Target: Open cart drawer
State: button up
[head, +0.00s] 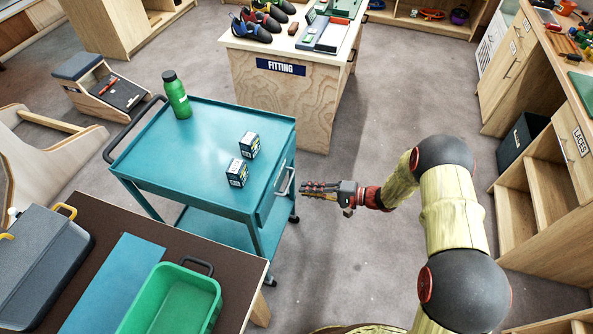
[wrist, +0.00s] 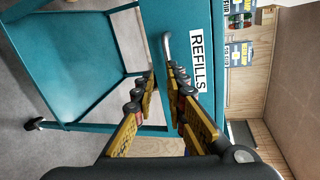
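The teal cart (head: 200,150) stands left of my arm. Its drawer front (head: 277,189), with a metal bar handle (head: 285,181), is on the side facing my gripper and looks flush with the cart. In the wrist view the drawer carries a white "REFILLS" label (wrist: 197,62), and the handle (wrist: 168,46) shows just beyond the fingertips. My gripper (head: 304,188) is level with the handle, close to it. In the wrist view its yellow-padded fingers (wrist: 163,75) are apart with nothing gripped. I cannot tell whether a fingertip touches the handle.
On the cart top are a green bottle (head: 176,94) and two small boxes (head: 249,144) (head: 237,172). A brown table (head: 215,252) with a green bin (head: 170,300) stands in front. The floor right of the cart (head: 340,230) is clear. A wooden shelf unit (head: 540,185) is at the right.

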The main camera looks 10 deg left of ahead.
aim_at(289, 184)
jog(key=shift+n+t, duration=0.3)
jog(key=shift+n, duration=0.5)
jog(key=x, duration=0.2)
jog(key=r+b+x, duration=0.1)
jog(key=x, duration=0.4)
jog(key=shift+w+a+r+b, duration=0.1)
jog(key=shift+w+a+b, duration=0.15)
jog(key=shift+a+b, duration=0.2)
grip_shut()
jog(key=shift+d, duration=0.1)
jog(key=f+b+v, duration=0.1)
jog(key=f+v, duration=0.2)
jog(key=v, duration=1)
jog(key=d+f+b+v, duration=0.1)
jog(key=f+v, duration=0.2)
jog(key=v, duration=0.9)
jog(key=shift+d+b, duration=0.35)
jog(key=shift+d, duration=0.25)
